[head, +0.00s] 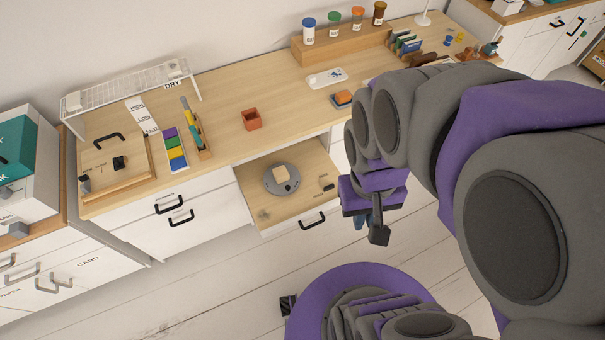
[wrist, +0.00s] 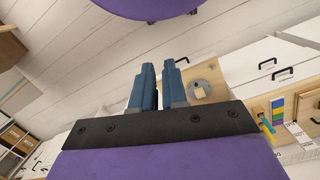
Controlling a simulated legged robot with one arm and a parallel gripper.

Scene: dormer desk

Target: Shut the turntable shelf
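The turntable shelf (head: 300,207) is pulled out from the desk front like a drawer, with a black bar handle (head: 313,220) on its white front. A round grey turntable (head: 271,184) sits on it, with a pale block (head: 281,174) on top. My gripper (head: 362,222) hangs in the air to the right of the shelf's front, apart from the handle. In the wrist view my gripper's blue fingers (wrist: 158,68) show a narrow gap with nothing held. The grey turntable (wrist: 213,76) shows just right of the fingers there.
Closed white drawers (head: 190,225) stand left of the shelf. The floor (head: 190,290) in front is clear.

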